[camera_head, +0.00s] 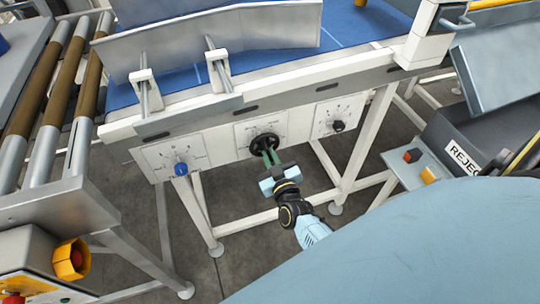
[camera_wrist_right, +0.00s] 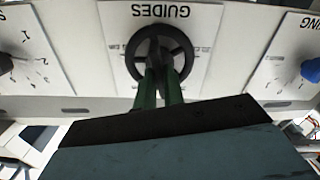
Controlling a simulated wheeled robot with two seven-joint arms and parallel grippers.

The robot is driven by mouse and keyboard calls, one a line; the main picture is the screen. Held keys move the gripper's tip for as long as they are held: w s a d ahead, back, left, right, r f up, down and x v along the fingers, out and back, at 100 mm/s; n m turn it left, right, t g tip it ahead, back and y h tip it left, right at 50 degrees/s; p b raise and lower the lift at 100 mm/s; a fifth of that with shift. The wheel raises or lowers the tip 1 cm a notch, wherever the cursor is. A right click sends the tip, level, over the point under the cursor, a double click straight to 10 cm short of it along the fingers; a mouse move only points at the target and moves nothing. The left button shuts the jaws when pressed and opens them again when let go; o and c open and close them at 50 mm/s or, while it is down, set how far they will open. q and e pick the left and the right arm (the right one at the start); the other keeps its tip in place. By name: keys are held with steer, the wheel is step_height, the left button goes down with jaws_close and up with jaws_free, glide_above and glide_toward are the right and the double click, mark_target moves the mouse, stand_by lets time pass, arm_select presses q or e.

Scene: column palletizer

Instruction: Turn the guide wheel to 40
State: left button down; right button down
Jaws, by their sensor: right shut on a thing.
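The guide wheel (camera_head: 264,143) is a black round handwheel on the middle white panel of the conveyor's front. In the right wrist view the wheel (camera_wrist_right: 160,42) sits under the upside-down word GUIDES, with a small scale around it that is too small to read. My right gripper (camera_head: 269,154) reaches up to the wheel from below. Its green fingers (camera_wrist_right: 160,84) are shut on the wheel's lower part and hide some of it. My left gripper is not in the head view.
A blue knob (camera_head: 181,168) is on the left panel and a black knob (camera_head: 338,126) on the right panel. A roller conveyor (camera_head: 45,140) stands at the left. A REJECT bin (camera_head: 463,155) and a small button box (camera_head: 418,170) are at the right. Table legs stand below.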

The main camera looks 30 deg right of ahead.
steer(key=m, duration=0.4)
steer(key=shift+m, duration=2.3)
steer(key=shift+d, duration=0.1)
steer(key=c, duration=1.5)
jaws_free()
steer(key=shift+s, duration=0.15)
steer(key=v, duration=1.3)
steer(key=shift+p, duration=0.45)
steer(key=shift+s+f, duration=0.1)
steer(key=shift+f, duration=0.05)
